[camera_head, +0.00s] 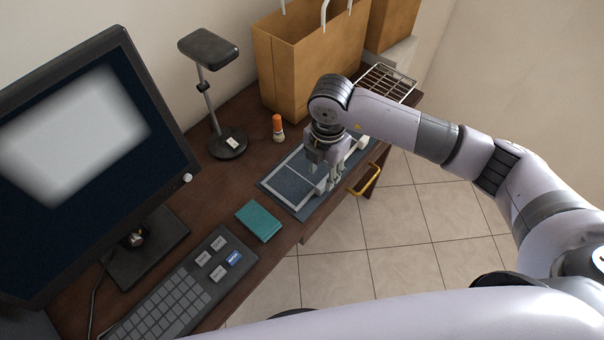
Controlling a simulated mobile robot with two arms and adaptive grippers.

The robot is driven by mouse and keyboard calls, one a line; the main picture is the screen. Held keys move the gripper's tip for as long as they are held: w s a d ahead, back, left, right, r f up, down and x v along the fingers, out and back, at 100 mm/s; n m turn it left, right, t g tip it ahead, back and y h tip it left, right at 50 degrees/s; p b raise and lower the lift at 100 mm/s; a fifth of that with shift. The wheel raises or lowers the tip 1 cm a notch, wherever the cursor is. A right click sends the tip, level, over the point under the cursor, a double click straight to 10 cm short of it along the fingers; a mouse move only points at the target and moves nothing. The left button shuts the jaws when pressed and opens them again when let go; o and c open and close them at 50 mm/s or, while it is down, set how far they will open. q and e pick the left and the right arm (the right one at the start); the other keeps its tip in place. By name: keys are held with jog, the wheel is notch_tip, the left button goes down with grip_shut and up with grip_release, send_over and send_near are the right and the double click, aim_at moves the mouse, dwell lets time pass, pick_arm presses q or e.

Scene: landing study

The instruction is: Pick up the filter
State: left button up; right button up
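I cannot single out the filter for certain. My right gripper (332,184) points down over a dark blue-grey mat or tray (275,186) with pale outlined sections on the desk. Its fingers are small here and partly merge with pale pieces around them. I cannot tell whether they are apart or closed on something. The gripper and wrist hide part of the tray. My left gripper is not in view.
On the desk (235,185) stand a monitor (85,165), a keyboard (175,300), a teal notebook (259,221), an orange-capped bottle (278,128), a black stand (228,143), a paper bag (300,65) and a wire rack (388,83). A yellow handle (368,180) juts from the front edge.

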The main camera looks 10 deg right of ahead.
aim_at(321, 184)
jog(key=shift+f+p, duration=0.7)
jog(key=shift+f, duration=2.2)
jog(key=shift+c, duration=0.5)
grip_shut()
